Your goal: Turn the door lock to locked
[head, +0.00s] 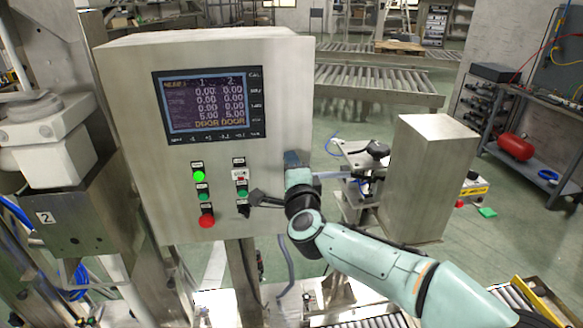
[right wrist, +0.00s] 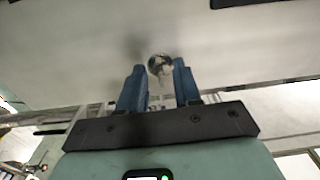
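The door lock (right wrist: 160,65) is a small round metal piece on a pale grey surface in the right wrist view. Its inner details are too small to read. My right gripper (right wrist: 158,72) is open, with its two blue fingers either side of the lock in the picture. Whether they touch it I cannot tell. In the head view my right gripper (head: 297,160) is at the right edge of the grey control cabinet (head: 135,110). I cannot make out the lock there. My left gripper is not in view.
The cabinet front carries a screen (head: 210,103), a lit green button (head: 199,176), a red button (head: 207,216) and other controls. A metal box (head: 430,175) stands to the right. Roller conveyors (head: 375,83) lie behind. A steel machine (head: 60,190) stands at the left.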

